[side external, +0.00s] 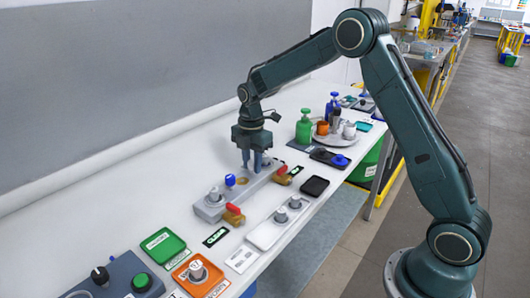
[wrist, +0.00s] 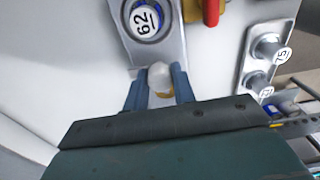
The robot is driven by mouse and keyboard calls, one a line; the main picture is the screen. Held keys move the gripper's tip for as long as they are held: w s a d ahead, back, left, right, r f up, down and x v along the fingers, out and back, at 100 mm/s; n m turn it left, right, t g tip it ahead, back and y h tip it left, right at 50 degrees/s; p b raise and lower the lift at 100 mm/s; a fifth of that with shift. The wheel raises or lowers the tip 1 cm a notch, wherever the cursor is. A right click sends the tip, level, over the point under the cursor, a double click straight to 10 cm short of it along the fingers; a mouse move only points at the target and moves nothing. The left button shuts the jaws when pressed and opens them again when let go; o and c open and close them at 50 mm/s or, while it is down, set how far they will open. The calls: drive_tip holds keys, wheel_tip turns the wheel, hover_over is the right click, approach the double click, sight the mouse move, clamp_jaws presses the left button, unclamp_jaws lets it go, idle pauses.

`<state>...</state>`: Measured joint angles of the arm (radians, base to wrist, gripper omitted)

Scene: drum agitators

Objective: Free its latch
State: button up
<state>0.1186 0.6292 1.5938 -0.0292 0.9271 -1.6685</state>
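A grey fixture block (side external: 213,210) lies on the white bench, with a blue-capped post (side external: 230,181) and a grey knob at its near end. The post's blue-ringed cap, marked 62, shows in the wrist view (wrist: 147,20). My gripper (side external: 252,164) points down at the far end of the block. In the wrist view its two blue-grey fingers (wrist: 160,82) stand apart on either side of a pale rounded piece (wrist: 160,74). Whether they press on it is unclear. I cannot tell which part is the latch.
Red-handled brass valves stand beside the block, one near (side external: 234,214) and one far (side external: 283,174). A light plate with two knobs (side external: 270,232) lies to the right. Green (side external: 163,246) and orange (side external: 198,278) trays are nearer. Bottles (side external: 304,128) and a round tray stand behind.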

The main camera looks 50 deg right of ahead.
sight(251, 161)
drive_tip(key=shift+o, duration=0.3)
drive_tip(key=shift+w+f, duration=0.1)
drive_tip(key=shift+w, duration=0.1)
drive_tip(key=shift+r, duration=3.05)
